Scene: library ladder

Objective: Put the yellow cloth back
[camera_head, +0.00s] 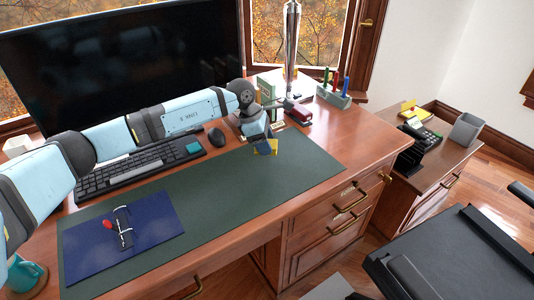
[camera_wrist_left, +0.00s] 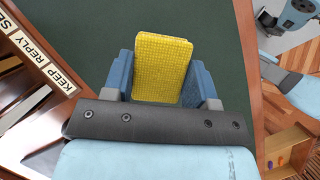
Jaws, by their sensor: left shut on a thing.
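The yellow cloth (camera_head: 273,152) is a small folded, checked piece, held above the far part of the dark green desk mat (camera_head: 225,190). My left gripper (camera_head: 265,149) is shut on it. In the left wrist view the cloth (camera_wrist_left: 162,68) sits between the two blue fingers (camera_wrist_left: 160,85), its flat face showing and its far end sticking out past them. Below it only green mat shows; the gap to the mat is hard to judge.
A labelled wooden sorter (camera_wrist_left: 42,62) stands close to the left gripper. A mouse (camera_head: 216,137), keyboard (camera_head: 140,170), red stapler (camera_head: 298,112) and pen holder (camera_head: 333,97) are on the desk. A blue folder (camera_head: 85,245) lies on the mat's left part. The mat's right part is clear.

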